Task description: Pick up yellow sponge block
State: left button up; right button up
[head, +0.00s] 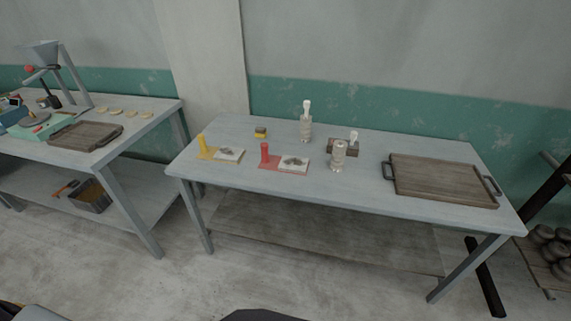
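In the head view, a small yellow block with a dark top (260,132), which looks like the yellow sponge block, lies near the back edge of the grey table (350,190), left of the middle. It stands apart from the things around it. Neither of my grippers shows in the head view, so their state is hidden.
A yellow mat (206,153) and a red mat (270,163) with small cylinders and white pads lie in front of the block. Pale bottles (305,125) and a brown box (340,145) stand to its right. A wooden tray (440,181) lies far right. A second table (140,127) is left.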

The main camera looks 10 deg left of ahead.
aim_at(261, 132)
jog(key=i+j, duration=1.15)
